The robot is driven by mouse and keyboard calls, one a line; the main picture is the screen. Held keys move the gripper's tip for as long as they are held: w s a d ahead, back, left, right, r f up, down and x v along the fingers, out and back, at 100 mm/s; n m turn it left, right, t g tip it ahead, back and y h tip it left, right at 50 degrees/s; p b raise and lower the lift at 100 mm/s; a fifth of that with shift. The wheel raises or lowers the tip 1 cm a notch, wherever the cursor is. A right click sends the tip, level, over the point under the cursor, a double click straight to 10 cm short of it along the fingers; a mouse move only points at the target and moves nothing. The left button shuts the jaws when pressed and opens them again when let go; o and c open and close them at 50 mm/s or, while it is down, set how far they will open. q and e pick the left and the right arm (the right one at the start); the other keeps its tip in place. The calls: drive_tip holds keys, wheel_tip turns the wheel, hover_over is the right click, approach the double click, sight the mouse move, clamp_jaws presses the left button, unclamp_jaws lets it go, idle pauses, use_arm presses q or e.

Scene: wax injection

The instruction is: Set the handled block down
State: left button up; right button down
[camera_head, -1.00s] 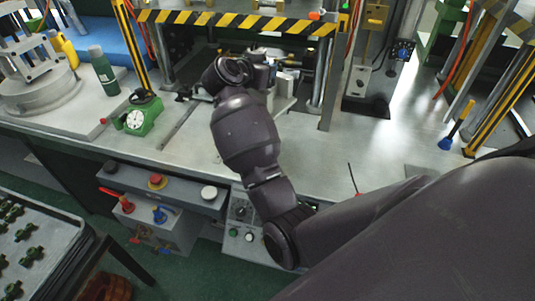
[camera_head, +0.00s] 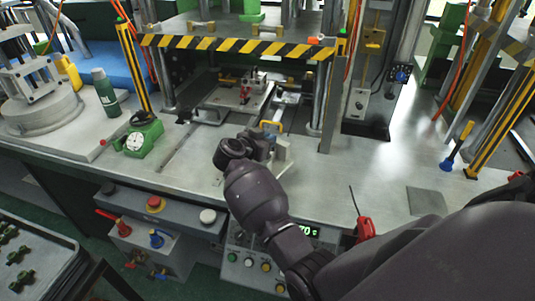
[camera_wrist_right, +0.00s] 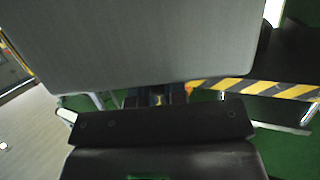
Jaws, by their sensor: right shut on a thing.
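My right gripper (camera_head: 266,143) is shut on the handled block, a pale grey block (camera_head: 282,160) that shows partly past the gripper in the head view. They are over the front part of the metal bench top (camera_head: 335,178), in front of the press opening. I cannot tell whether the block touches the bench. In the right wrist view the block's large flat grey face (camera_wrist_right: 140,40) fills the top, just beyond the dark gripper parts (camera_wrist_right: 158,122). The handle is mostly hidden by the gripper. My left gripper is not in view.
The press has a striped yellow-black bar (camera_head: 235,45) across its opening, with a metal plate (camera_head: 225,100) inside. A red-handled tool (camera_head: 365,228) is at the front edge. The bench at right is mostly clear.

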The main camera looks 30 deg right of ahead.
drive_tip(key=shift+f+b, duration=0.35)
drive_tip(key=shift+f, duration=1.95)
drive_tip(key=shift+f, duration=0.2)
drive_tip(key=c, duration=1.2)
unclamp_jaws()
drive_tip(key=shift+f, duration=0.1)
drive_tip(key=shift+o, duration=0.2)
